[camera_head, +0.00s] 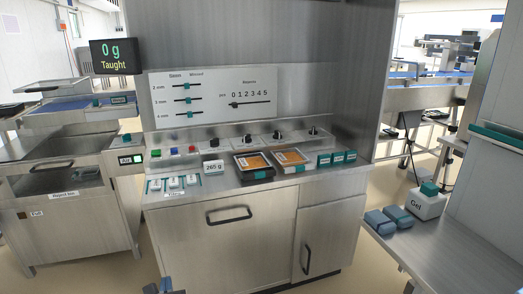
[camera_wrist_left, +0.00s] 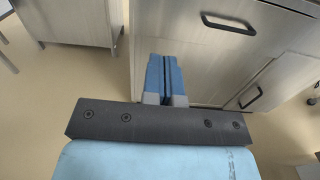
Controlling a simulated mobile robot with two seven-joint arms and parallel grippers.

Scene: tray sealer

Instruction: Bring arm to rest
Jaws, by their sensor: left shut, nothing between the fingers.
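My left gripper (camera_head: 165,286) shows only as a small blue-grey tip at the bottom edge of the head view, low in front of the steel cabinet (camera_head: 235,250). In the left wrist view its two blue fingers (camera_wrist_left: 164,78) lie side by side, shut with nothing between them. They are over the floor and the lower cabinet front in that picture. My right gripper is in neither view.
On the counter stand two sealed trays (camera_head: 253,166) (camera_head: 289,160), a 265 g sign (camera_head: 213,167) and several teal-labelled blocks (camera_head: 337,158). A side bench at right holds blue packs (camera_head: 398,217) and a Gel bottle (camera_head: 427,203). Cabinet handles (camera_head: 229,215) stick out. Floor in front is clear.

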